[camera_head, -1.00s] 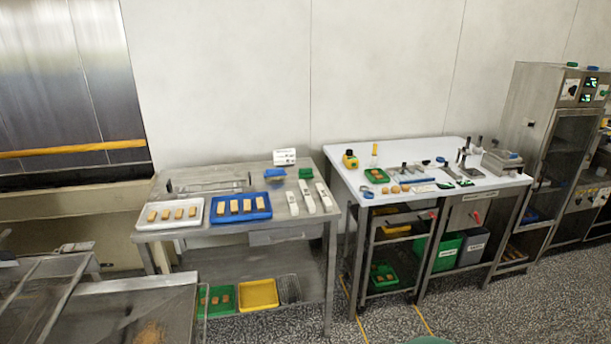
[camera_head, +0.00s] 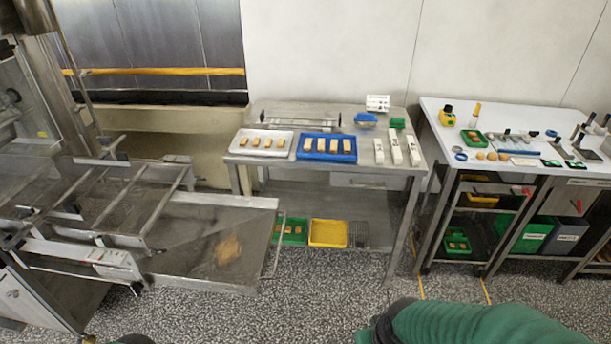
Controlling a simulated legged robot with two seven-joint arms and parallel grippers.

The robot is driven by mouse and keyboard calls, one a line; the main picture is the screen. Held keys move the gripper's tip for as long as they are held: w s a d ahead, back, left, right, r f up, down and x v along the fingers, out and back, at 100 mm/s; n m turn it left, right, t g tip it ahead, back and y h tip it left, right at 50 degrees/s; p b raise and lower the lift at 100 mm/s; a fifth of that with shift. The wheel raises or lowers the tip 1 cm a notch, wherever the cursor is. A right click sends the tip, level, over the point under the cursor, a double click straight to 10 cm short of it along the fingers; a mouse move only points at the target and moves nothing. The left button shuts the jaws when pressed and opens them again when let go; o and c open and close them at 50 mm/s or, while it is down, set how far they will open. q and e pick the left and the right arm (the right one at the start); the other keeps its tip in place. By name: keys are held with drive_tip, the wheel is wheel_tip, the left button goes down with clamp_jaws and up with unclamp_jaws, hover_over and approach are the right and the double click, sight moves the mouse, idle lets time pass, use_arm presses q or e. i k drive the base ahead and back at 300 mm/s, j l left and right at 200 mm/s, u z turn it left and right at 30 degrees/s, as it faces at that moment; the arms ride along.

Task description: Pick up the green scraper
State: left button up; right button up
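I cannot pick out the green scraper for certain. A small green item (camera_head: 398,122) lies at the back right of the steel table (camera_head: 262,112), and its shape is too small to read. A blue item (camera_head: 366,118) lies to its left. Several pale upright-lying strips (camera_head: 396,148) lie in front of them. My green-covered arm shows at the bottom right, far from the table in the picture. Neither gripper's fingers are in view.
A white tray (camera_head: 239,149) and a blue tray (camera_head: 350,157) hold bars on the steel table. A white-topped bench (camera_head: 440,105) with tools stands to the right. A steel conveyor frame (camera_head: 190,207) is at left. Speckled floor (camera_head: 340,292) lies open in front.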

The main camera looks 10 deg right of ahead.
sight(395, 122)
drive_tip(key=i+l+u, duration=0.3)
drive_tip(key=i+l, duration=1.05)
drive_tip(key=l, duration=0.05)
